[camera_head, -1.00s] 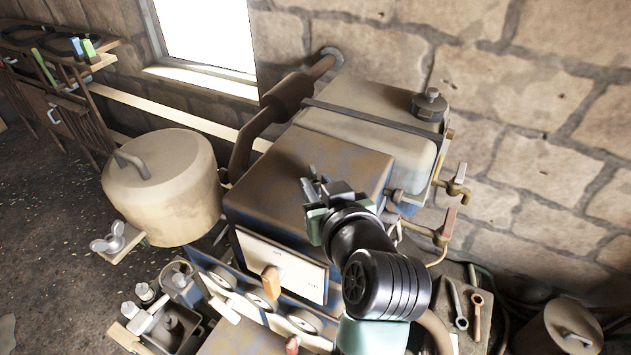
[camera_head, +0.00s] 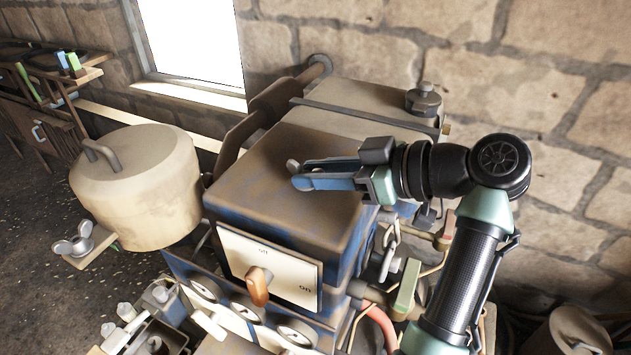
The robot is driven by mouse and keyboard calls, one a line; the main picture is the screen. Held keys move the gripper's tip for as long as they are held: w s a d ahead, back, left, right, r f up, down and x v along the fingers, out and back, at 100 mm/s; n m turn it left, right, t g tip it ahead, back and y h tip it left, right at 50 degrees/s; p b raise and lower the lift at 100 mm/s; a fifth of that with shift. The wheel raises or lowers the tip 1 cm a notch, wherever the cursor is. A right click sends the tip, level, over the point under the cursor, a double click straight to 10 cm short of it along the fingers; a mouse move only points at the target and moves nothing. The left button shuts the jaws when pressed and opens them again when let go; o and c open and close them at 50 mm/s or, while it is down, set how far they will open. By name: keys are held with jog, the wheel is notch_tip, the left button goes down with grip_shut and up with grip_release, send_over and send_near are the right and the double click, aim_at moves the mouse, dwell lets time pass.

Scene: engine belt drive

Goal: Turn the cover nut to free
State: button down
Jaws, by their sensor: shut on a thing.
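My gripper (camera_head: 298,173) reaches in from the right over the brown top cover (camera_head: 265,180) of the blue engine box. Its blue-grey fingers point left and are close together. A small pale grey nut (camera_head: 292,165) shows at the fingertips, and the fingers are shut on it. The fingers hide part of it. I cannot tell whether the nut still sits on the cover or is clear of it.
A white switch panel with an orange-brown lever (camera_head: 257,287) faces front. A tan tank with a dark cap (camera_head: 424,99) stands behind. A large tan pot (camera_head: 137,190) and a wing nut (camera_head: 74,243) on a board are at left. Pipes and valves crowd the right side.

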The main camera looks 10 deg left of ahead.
jog(key=shift+f+n+g, duration=0.15)
jog(key=shift+n+g, duration=0.25)
jog(key=c, duration=0.7)
grip_release()
jog(key=b+v, duration=0.4)
jog(key=v, duration=0.9)
jog(key=shift+w+a, duration=0.1)
